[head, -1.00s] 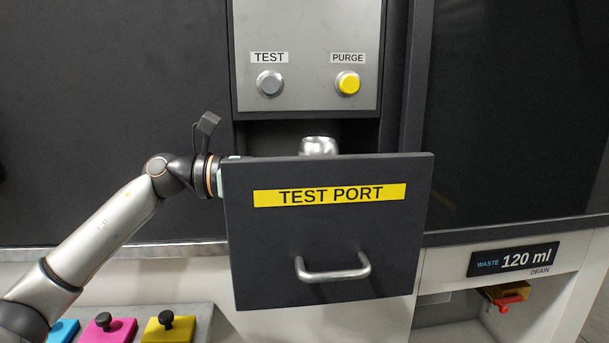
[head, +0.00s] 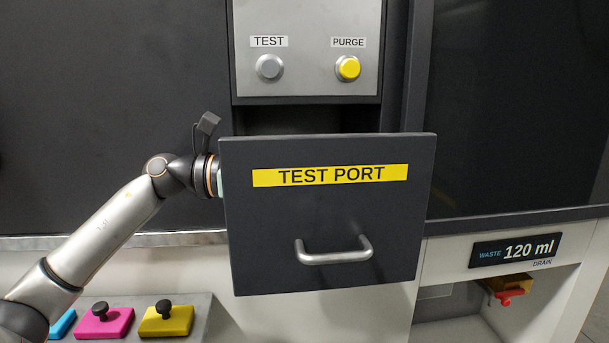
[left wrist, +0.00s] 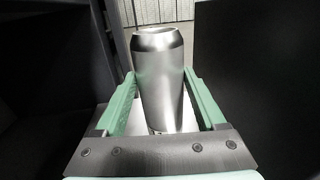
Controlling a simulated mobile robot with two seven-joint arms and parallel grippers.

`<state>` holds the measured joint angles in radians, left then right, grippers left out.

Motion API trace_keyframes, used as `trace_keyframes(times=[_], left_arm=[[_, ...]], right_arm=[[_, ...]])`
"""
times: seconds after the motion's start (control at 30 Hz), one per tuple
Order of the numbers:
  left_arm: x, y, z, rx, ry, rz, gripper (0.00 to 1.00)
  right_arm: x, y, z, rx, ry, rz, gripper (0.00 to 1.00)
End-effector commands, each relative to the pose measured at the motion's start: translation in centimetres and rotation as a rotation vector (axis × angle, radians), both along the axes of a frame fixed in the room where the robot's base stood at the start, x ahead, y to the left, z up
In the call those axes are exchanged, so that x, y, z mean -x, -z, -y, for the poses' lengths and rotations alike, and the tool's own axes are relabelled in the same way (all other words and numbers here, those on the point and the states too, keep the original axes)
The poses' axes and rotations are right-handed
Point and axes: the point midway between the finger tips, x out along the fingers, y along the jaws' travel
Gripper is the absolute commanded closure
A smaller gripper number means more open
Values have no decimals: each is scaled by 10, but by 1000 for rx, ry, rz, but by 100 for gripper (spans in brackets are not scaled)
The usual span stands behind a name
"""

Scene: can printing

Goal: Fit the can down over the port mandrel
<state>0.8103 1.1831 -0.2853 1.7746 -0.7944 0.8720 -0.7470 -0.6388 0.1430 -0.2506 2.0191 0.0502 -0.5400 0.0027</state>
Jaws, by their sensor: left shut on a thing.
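In the left wrist view a bare silver can (left wrist: 162,95) stands upright between the pale green fingers of my left gripper (left wrist: 160,76), which is shut on it. In the head view my left arm reaches in from the left and its gripper goes behind the dark TEST PORT front panel (head: 325,225). That panel hides the can and nearly all of the gripper. The port mandrel is not visible in either view, so I cannot tell how the can sits relative to it. My right gripper is not in view.
The dark recess (head: 305,121) behind the panel lies below the TEST button (head: 269,67) and PURGE button (head: 347,68). The panel has a metal handle (head: 334,252). Magenta (head: 104,322) and yellow (head: 166,318) knobbed blocks sit lower left. A waste display (head: 513,250) is at right.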

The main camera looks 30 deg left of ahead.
Motion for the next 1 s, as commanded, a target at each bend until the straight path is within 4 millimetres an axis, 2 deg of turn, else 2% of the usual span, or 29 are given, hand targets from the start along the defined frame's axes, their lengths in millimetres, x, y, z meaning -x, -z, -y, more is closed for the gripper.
trace_keyframes(times=[0.03,0.27,0.5,0.63,0.77,1.0], left_arm=[[0,1,0,0,0,0,27],[0,0,0,0,0,0,1],[0,0,0,0,0,0,0],[3,3,-8,-2,-4,-1,0],[14,5,-26,-3,-4,-2,0],[40,6,-70,-1,-4,-2,0]], right_arm=[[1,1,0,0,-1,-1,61],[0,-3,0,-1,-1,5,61],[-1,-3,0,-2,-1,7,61],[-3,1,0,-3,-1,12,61],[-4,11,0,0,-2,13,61],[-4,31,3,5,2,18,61]])
